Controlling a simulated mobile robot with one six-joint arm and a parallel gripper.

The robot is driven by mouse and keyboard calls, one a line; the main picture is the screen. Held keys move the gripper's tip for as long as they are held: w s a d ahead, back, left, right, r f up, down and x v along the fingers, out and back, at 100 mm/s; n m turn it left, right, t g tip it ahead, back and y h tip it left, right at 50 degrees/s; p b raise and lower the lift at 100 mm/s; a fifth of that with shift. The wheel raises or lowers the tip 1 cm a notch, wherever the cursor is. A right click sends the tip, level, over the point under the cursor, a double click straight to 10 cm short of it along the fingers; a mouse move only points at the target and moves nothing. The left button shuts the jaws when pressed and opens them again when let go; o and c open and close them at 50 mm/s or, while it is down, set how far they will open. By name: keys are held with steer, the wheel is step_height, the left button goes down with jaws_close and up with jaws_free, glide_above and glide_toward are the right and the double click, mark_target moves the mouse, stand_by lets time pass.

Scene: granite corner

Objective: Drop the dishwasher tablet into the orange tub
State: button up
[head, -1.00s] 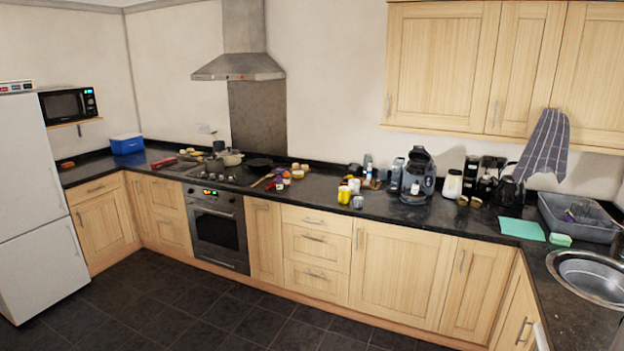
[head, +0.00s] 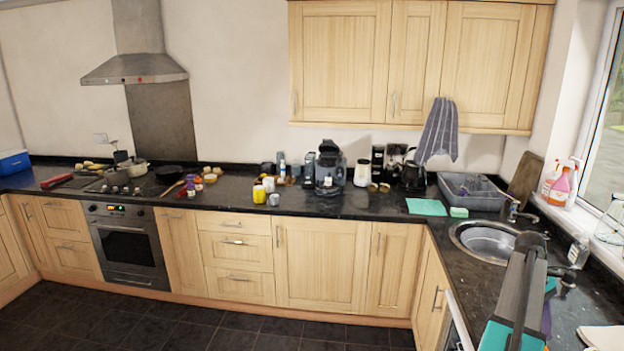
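I cannot make out the dishwasher tablet in the head view; it may be too small or hidden. No orange tub can be picked out for certain on the counter. My gripper does not show clearly. A long dark grey bar-like shape rises from the bottom edge at the right, over the counter; I cannot tell what it is.
The dark counter (head: 340,208) carries a coffee machine (head: 329,170), yellow containers (head: 260,193), a teal cloth (head: 426,207) and a grey dish tub (head: 470,192). The round sink (head: 487,240) lies at right. An orange-pink spray bottle (head: 559,187) stands by the window. The floor (head: 200,325) is clear.

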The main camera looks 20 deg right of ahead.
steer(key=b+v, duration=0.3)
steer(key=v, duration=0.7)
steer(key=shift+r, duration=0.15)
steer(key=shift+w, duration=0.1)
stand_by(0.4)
